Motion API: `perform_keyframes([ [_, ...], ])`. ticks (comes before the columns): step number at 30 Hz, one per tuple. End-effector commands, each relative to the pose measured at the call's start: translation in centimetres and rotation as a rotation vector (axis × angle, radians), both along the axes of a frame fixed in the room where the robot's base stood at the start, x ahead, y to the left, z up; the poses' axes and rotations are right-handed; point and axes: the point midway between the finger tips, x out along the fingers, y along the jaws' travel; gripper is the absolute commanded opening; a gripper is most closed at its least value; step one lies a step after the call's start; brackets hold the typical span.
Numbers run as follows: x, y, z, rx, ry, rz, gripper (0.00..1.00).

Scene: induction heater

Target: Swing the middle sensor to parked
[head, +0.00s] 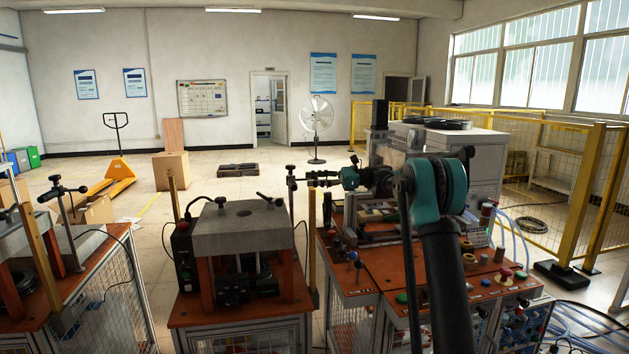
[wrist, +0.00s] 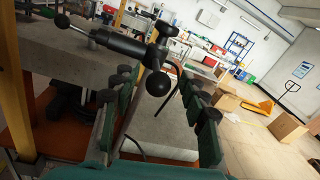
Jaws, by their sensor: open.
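The middle sensor is a black rod with ball ends on an upright post (head: 291,190), at the right edge of the middle machine in the head view. In the wrist view the sensor (wrist: 115,42) reaches left over the grey block, with a black ball knob below its clamp. My gripper (head: 312,179) is level with the upper post, just to its right in the head view. In the wrist view my gripper (wrist: 158,84) is open, and the ball knob shows between its fingertips. I cannot tell whether they touch it.
The grey block (head: 240,222) of the middle machine stands left of my gripper, with a brass-coloured upright (head: 312,240) close by. A left machine carries a similar sensor (head: 65,192). An orange-topped bench (head: 345,275) stands to the right. Open floor lies behind.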

Motion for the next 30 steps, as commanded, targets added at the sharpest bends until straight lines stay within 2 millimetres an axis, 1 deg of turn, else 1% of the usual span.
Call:
perform_keyframes([
  [5, 0.0, 0.0, 1.6, 0.0, 0.0, 0.0, 0.44],
  [12, 0.0, 0.0, 6.0, 0.0, 0.0, 0.0, 0.44],
  [15, 0.0, 0.0, 7.7, 0.0, 0.0, 0.0, 0.44],
  [18, 0.1, 0.0, 8.9, 0.0, 0.0, 0.0, 0.44],
  [24, 0.0, 0.0, 9.9, 0.0, 0.0, -0.001, 0.44],
  [30, 0.0, 0.0, 10.0, 0.0, 0.0, 0.0, 0.44],
])
